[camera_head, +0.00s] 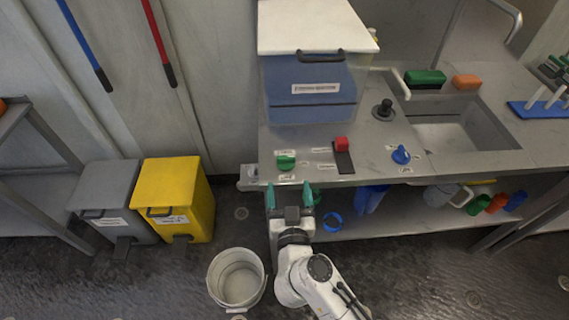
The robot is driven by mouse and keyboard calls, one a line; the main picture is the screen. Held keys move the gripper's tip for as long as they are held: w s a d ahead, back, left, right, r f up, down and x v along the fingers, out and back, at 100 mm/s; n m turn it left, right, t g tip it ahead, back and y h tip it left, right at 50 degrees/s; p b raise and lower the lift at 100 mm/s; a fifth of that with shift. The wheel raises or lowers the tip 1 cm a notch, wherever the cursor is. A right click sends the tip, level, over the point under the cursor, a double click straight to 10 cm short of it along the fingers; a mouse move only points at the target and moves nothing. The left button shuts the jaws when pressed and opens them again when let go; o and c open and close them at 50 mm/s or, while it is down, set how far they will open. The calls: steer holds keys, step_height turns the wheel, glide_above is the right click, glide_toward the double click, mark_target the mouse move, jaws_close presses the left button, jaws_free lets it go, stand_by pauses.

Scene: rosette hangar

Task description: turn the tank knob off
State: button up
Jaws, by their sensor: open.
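A green knob (286,162) sits near the front left corner of the steel counter, with small labels around it too small to read. A blue knob (401,155) sits further right on the counter. I cannot tell from the labels which is the tank knob, or how either is set. A clear tank (311,112) with blue contents and a white lid stands behind the green knob. My gripper (290,196) is open and empty, its teal fingers pointing at the counter's front edge, just short of the green knob in the picture and apart from it.
A red-handled lever (342,145) and a black knob (384,108) stand on the counter (450,160), left of the sink (450,130). A white bucket (237,278), a yellow bin (174,198) and a grey bin (106,201) stand on the floor to the left.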

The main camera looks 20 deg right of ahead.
mark_target(286, 159)
steer(key=x, duration=0.9)
steer(key=shift+s, duration=0.1)
steer(key=c, duration=1)
